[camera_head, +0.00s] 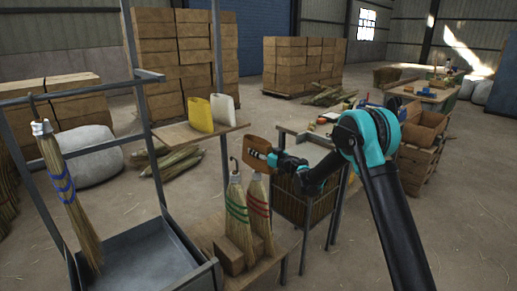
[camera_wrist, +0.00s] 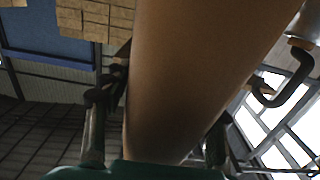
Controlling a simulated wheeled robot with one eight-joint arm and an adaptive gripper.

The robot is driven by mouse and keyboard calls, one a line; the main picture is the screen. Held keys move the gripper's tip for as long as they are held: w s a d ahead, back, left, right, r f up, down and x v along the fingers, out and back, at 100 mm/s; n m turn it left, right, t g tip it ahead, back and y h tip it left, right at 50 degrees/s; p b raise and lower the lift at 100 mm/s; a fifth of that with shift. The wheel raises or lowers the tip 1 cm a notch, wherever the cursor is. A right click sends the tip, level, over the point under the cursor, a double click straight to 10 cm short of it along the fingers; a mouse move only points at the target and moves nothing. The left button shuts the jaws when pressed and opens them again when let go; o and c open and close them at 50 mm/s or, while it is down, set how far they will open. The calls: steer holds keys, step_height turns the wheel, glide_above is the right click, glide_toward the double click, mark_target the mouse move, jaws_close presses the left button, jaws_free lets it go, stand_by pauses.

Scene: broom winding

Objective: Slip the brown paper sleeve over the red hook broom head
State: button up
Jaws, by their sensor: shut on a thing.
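My gripper (camera_head: 270,157) is shut on the brown paper sleeve (camera_head: 256,146). In the wrist view the sleeve (camera_wrist: 190,75) fills the middle between the two fingers (camera_wrist: 157,125). The red-banded broom head (camera_head: 259,212) stands upright on a wooden stand, just below the sleeve and gripper. The sleeve appears above it and apart from it; the exact gap is hard to judge. The top of the red broom and any hook on it are not clear behind the gripper.
A green-banded broom head (camera_head: 238,218) with a hook stands close on the left of the red one, on the wooden stand (camera_head: 232,257). A blue-banded broom (camera_head: 66,190) hangs from a rack at left.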

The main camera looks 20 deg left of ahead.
steer(key=shift+f, duration=0.35)
glide_above(258, 189)
steer(key=w, duration=0.2)
steer(key=shift+w+a+f, duration=0.1)
steer(key=shift+a+f, duration=0.1)
steer(key=shift+f, duration=2)
steer(key=shift+a+f, duration=0.15)
steer(key=shift+f, duration=2.05)
steer(key=shift+f, duration=0.1)
steer(key=shift+f, duration=6.4)
steer(key=shift+f, duration=0.1)
steer(key=shift+f, duration=4.25)
